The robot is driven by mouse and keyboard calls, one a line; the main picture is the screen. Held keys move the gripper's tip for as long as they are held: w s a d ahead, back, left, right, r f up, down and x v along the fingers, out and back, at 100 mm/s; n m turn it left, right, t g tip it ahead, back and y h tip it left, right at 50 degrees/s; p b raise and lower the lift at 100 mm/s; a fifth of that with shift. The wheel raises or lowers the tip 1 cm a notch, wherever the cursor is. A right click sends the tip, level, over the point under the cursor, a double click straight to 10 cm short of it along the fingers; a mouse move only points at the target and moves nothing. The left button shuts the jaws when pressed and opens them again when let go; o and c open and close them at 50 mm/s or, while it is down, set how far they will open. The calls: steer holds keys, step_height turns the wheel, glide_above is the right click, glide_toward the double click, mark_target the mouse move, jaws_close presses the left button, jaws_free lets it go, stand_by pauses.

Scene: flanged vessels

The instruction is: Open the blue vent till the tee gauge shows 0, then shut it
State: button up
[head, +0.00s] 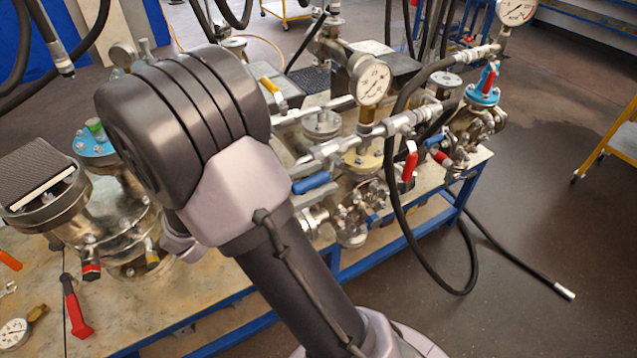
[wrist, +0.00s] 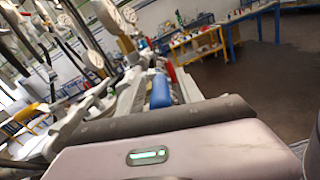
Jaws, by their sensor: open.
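The blue vent handle (head: 311,183) lies across the piping at mid-bench in the head view, just right of my arm. A blue handle also shows in the wrist view (wrist: 160,91). The tee gauge (head: 371,82) stands upright above the pipework, with a white dial. Its needle is too small to read surely. My gripper (wrist: 159,84) shows in the wrist view, its grey fingers apart, one on either side of the blue handle. I cannot tell whether they touch it. In the head view my arm hides the gripper.
A red lever (head: 410,161) is right of the blue handle. A second gauge (head: 516,11) stands at the upper right. A black hose (head: 396,205) loops down in front of the bench. A red-handled tool (head: 74,308) lies at left. Open floor is at right.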

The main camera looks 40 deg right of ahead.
steer(key=shift+s+d, duration=0.1)
steer(key=shift+d, duration=0.25)
jaws_close()
steer(key=shift+f, duration=0.1)
stand_by(1.1)
